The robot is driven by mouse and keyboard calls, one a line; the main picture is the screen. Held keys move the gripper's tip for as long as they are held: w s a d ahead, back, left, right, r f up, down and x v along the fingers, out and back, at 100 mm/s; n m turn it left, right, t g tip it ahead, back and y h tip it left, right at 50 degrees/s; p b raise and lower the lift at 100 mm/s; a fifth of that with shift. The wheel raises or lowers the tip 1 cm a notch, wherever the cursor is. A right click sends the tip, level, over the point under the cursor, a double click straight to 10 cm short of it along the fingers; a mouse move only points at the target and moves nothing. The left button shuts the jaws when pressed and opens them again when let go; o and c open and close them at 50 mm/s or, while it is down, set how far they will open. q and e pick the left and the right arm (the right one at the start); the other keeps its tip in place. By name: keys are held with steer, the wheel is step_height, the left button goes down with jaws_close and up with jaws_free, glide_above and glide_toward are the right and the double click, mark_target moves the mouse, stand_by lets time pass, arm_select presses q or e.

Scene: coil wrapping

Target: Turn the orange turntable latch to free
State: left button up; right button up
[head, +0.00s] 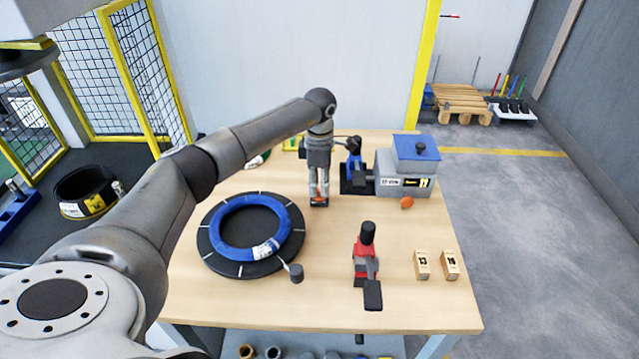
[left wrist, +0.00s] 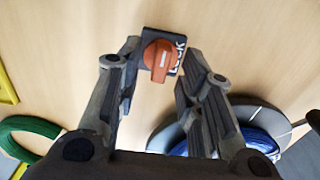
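The orange latch knob (left wrist: 158,60) sits on a small dark base with a white "LOCK" label (left wrist: 179,56) in the left wrist view. In the head view only a bit of the orange latch (head: 319,203) shows below my fingers. My left gripper (head: 319,194) points down over it. In the left wrist view the fingertips (left wrist: 160,62) are apart, one on each side of the knob; I cannot tell whether they touch it. The black turntable (head: 218,262) with a blue coil (head: 279,212) lies to the left and nearer. My right gripper is not in view.
A grey machine with a blue top (head: 415,152) stands behind right, with an orange-red piece (head: 407,202) before it. A red and black tool (head: 366,262) and two wooden blocks (head: 422,265) stand at the front right. A green coil (left wrist: 25,128) lies at the wrist view's left.

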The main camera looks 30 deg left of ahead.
arm_select(q)
steer(key=shift+s+f, duration=0.1)
steer(key=shift+f, duration=0.65)
jaws_close()
